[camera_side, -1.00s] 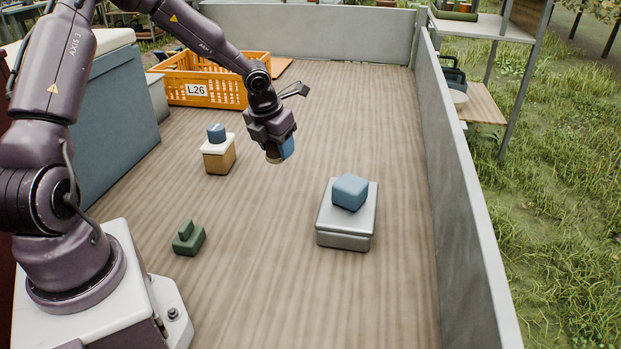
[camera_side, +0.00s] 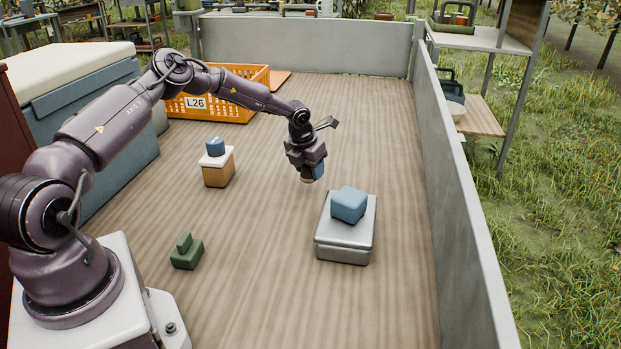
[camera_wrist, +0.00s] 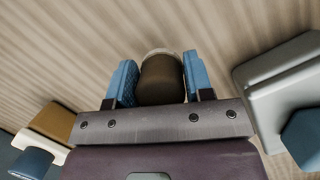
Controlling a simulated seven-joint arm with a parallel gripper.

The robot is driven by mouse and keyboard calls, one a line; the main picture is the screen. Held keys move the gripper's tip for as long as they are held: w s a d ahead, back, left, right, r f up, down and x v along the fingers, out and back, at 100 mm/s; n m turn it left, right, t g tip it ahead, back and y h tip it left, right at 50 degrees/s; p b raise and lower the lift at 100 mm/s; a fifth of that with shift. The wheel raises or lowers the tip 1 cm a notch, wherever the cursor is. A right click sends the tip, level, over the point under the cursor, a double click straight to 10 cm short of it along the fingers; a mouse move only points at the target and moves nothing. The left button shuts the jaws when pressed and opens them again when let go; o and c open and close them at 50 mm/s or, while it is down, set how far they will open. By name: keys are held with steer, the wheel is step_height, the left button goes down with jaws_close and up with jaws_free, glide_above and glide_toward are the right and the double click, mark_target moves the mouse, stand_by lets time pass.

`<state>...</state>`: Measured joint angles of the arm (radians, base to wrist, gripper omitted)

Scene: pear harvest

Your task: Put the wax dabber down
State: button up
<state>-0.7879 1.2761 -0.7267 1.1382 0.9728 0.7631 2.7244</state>
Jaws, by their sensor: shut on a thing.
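My gripper (camera_wrist: 160,85) is shut on a brown, rounded thing with a pale rim, which I take to be the wax dabber (camera_wrist: 161,78). Its blue finger pads stand on either side of it in the wrist view. In the side view my gripper (camera_side: 312,172) points down in the air above the wooden deck, left of and behind a grey box with a blue block on top. Only a small pale end of the wax dabber (camera_side: 306,180) shows there, below the fingers; the rest is hidden.
The grey box (camera_side: 343,246) bears the blue block (camera_side: 349,205). A tan box with a white top (camera_side: 217,170) and a blue knob stands to the left. A green block (camera_side: 187,253) lies front left. An orange crate (camera_side: 225,108) stands behind. A grey wall (camera_side: 450,170) edges the deck at right.

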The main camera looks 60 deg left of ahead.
mark_target(311, 179)
steer(key=shift+w+f, duration=0.25)
steer(key=shift+f, duration=0.35)
steer(key=shift+s+x, duration=0.15)
steer(key=shift+x, duration=0.45)
steer(key=shift+s+x, duration=0.15)
steer(key=shift+x, duration=0.4)
steer(key=shift+f, duration=0.2)
steer(key=o, duration=0.9)
